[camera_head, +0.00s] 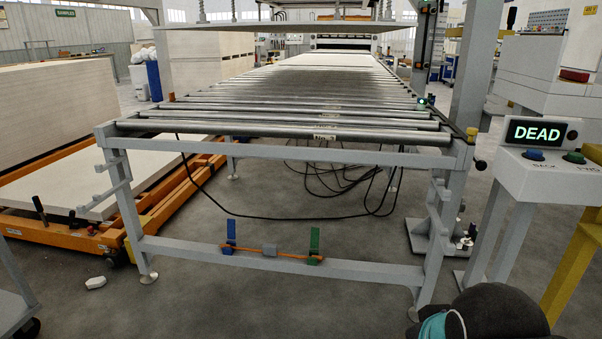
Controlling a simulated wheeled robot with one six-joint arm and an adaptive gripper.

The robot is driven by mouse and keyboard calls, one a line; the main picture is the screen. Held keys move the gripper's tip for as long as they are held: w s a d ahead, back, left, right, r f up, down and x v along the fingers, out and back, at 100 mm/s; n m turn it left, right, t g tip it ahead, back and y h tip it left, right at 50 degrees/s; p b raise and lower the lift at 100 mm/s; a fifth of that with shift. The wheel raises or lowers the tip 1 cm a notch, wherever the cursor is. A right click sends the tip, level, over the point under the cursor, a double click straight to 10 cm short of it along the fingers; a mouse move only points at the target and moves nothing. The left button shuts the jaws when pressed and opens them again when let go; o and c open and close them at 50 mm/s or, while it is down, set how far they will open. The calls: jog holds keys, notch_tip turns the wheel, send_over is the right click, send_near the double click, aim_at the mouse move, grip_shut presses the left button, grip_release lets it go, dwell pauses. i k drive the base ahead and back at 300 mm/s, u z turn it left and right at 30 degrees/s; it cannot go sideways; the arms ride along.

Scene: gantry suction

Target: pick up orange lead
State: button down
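The orange lead (292,257) is a thin orange strand along the lower crossbar (180,246) of the roller conveyor's front frame. It runs between an upright blue clip-like piece (230,236) on the left and an upright green one (314,243) on the right. A small grey block (269,249) sits on the bar between them, by the lead. I cannot tell how the lead is fastened. My gripper is not in view.
The roller conveyor (290,126) stands above the lead, with black cables (330,170) on the floor behind. An orange lift cart (160,215) is at left. A "DEAD" display panel (536,133) is at right. A dark rounded object (500,312) is at bottom right. Floor before the crossbar is largely clear.

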aim_at(268, 250)
jog(key=u, duration=1.95)
jog(key=i, duration=3.15)
jog(key=z, duration=3.95)
